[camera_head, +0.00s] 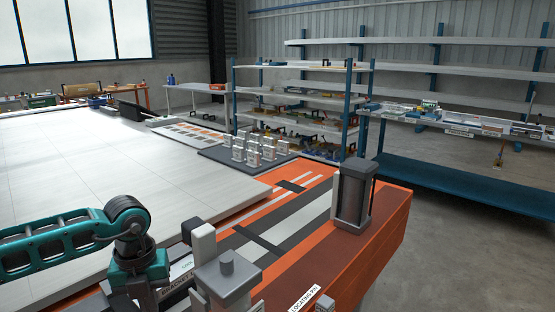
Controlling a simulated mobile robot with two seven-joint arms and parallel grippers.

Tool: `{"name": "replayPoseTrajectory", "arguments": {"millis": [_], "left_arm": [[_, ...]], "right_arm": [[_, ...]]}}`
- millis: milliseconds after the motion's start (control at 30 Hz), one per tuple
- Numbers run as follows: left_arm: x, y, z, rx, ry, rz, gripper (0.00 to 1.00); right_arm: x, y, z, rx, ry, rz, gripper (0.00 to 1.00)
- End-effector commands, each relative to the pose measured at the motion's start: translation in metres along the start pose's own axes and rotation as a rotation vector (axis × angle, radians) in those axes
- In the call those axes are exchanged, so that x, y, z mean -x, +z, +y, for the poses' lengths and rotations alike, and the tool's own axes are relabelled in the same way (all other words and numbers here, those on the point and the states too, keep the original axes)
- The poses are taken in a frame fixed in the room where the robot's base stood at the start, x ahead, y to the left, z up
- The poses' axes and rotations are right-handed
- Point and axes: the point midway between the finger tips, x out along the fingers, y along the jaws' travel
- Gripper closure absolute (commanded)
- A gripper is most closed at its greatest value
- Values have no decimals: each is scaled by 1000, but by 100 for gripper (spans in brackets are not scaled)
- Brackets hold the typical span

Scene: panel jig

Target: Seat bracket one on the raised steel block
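My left arm comes in from the left, and its wrist is low in the picture. A dark upright piece, seemingly part of my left gripper (193,236), stands against a pale upright piece (205,245) that may be a bracket. I cannot tell whether the gripper is shut on it. A light grey block (227,282) with a short round stub on top stands just to the right, overlapping in view. A dark grey upright block (354,195) on a grey base stands at the orange bench's right side. Which one is the raised steel block is unclear. My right gripper is out of view.
Several pale brackets (254,154) stand on a dark mat (214,155) behind. A large pale panel (90,165) covers the bench's left part. The orange bench (385,235) carries a "LOCATING PIN" label (304,298). Shelving (300,97) stands beyond; open floor lies right.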

Motion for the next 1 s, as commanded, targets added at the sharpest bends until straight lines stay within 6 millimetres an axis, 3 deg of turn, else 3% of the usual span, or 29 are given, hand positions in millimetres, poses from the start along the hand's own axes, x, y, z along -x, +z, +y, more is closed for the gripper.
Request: {"name": "replayPoseTrajectory", "arguments": {"millis": [1000], "left_arm": [[0, 18, 10, 1, 0, 0, 100]], "right_arm": [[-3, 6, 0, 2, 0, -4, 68]]}}
